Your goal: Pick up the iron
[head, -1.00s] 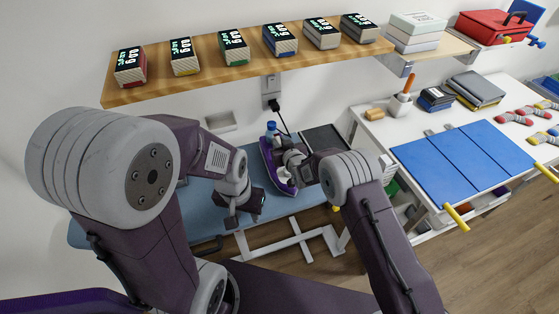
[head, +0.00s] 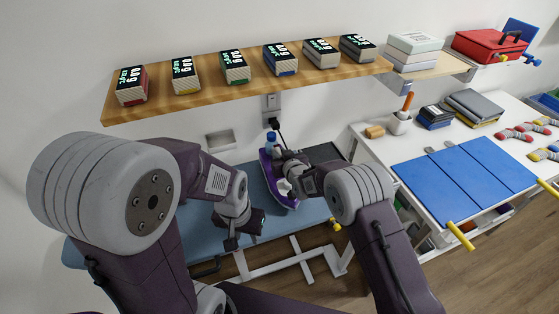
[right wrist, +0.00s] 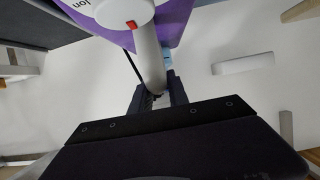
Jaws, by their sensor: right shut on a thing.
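The purple and white iron (head: 274,184) is over the blue ironing board (head: 325,208) near the wall in the head view. My right gripper (head: 285,156) is at it, and my forearm hides part of it. In the right wrist view, the right gripper (right wrist: 158,97) is shut on the iron's pale rounded handle (right wrist: 147,50). The iron's purple body (right wrist: 175,22) shows beyond the handle. Whether its underside touches the board is hidden. My left gripper (head: 232,241) hangs over the board's front edge, left of the iron and apart from it. Its jaws are unclear.
A wooden shelf (head: 205,101) with several small display boxes runs along the wall above. A blue-topped bottle (head: 271,138) shows behind the iron. A black cord runs from the wall socket (head: 271,106). A white table (head: 380,149) with blue panels (head: 465,178) stands to the right.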

